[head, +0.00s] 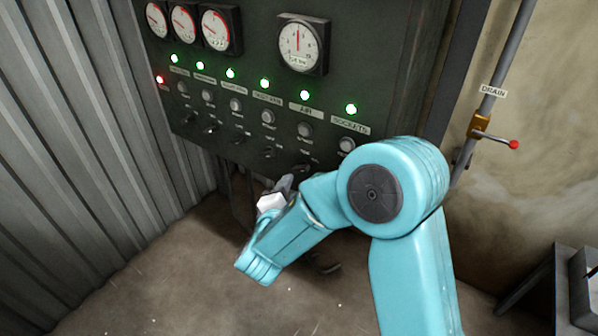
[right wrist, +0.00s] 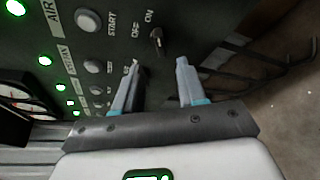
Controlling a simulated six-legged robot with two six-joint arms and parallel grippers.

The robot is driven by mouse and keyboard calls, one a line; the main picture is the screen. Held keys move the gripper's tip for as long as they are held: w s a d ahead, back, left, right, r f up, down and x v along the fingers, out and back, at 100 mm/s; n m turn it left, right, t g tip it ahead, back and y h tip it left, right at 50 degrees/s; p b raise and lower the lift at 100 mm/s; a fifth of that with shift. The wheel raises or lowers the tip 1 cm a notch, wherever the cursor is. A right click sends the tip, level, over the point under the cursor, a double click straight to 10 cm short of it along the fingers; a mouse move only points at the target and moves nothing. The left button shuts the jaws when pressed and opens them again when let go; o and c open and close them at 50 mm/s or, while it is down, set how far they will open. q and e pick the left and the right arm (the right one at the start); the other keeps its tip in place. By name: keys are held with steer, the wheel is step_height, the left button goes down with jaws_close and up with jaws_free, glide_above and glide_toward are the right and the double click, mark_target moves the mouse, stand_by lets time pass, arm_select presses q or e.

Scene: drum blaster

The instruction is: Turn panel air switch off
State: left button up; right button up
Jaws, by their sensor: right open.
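The dark panel (head: 375,75) carries a row of green lamps, labels, round buttons and small switches. The column marked AIR (head: 306,108) has a lit green lamp (head: 305,95) and a round button (head: 304,129). In the right wrist view the air switch (right wrist: 157,41) is a small dark knob beside the OFF and ON marks. My right gripper (head: 285,184) is just below the panel's lower switches. It is open, and in the right wrist view its two fingertips (right wrist: 158,64) stand on either side of the air switch, short of it. The knob's exact setting is unclear. My left gripper is out of view.
Gauges (head: 302,45) sit above the lamps. The SOCKETS button (head: 347,145) is right of the air column. A drain pipe with a red-tipped valve (head: 513,145) is on the right wall. Cables hang below the panel. Corrugated metal wall (head: 75,130) stands at left.

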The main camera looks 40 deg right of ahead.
mark_target(299, 171)
steer(key=x, duration=0.8)
steer(key=shift+w+d+f+p, duration=0.1)
steer(key=shift+w+d+p, duration=0.1)
steer(key=shift+d+p, duration=0.1)
steer(key=c, duration=0.7)
